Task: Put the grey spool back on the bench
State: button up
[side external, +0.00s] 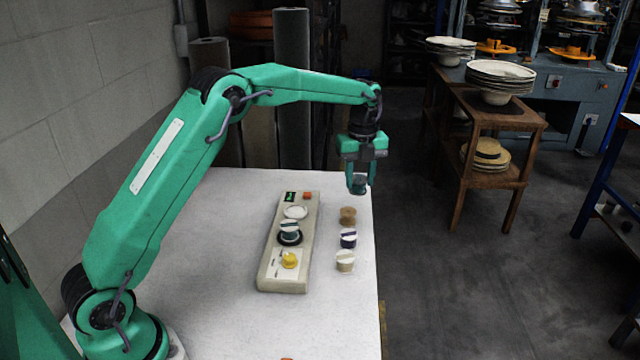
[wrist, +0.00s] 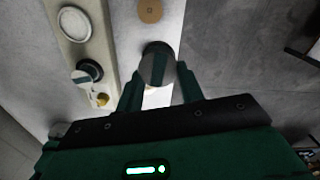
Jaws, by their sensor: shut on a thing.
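My gripper (side external: 360,180) is shut on the grey spool (side external: 358,187), a dark round piece with a teal band. It is held in the air above the far right part of the white bench (side external: 190,290), near its right edge. In the wrist view the grey spool (wrist: 155,58) sits between the two green fingers of my gripper (wrist: 159,78). Its underside is hidden.
A tan spool (side external: 348,216), a navy-and-white spool (side external: 348,239) and a cream spool (side external: 345,261) stand in a row on the bench.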

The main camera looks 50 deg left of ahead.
jog(key=shift+w+d+f+m, duration=0.3)
jog(key=shift+w+m, duration=0.4)
jog(key=shift+m, duration=0.6)
jog(key=shift+w+d+f+m, duration=0.15)
jog(key=shift+w+f+m, duration=0.4)
jog(key=shift+m, duration=0.75)
jog(key=shift+w+d+f+m, duration=0.2)
jog(key=shift+w+m, duration=0.6)
jog(key=shift+m, duration=0.5)
jog(key=w+a+f, duration=0.1)
jog(key=a+f, duration=0.1)
jog(key=a, duration=0.1)
jog(key=w+a+f, duration=0.1)
jog(key=a+f, duration=0.1)
jog(key=a, duration=0.2)
jog(key=w+a+f, duration=0.1)
jog(key=a+f, duration=0.2)
jog(key=a, duration=0.1)
jog(key=shift+w, duration=0.4)
jog(key=shift+f, duration=0.1)
jog(key=shift+f, duration=1.9)
jog(key=shift+f, duration=0.1)
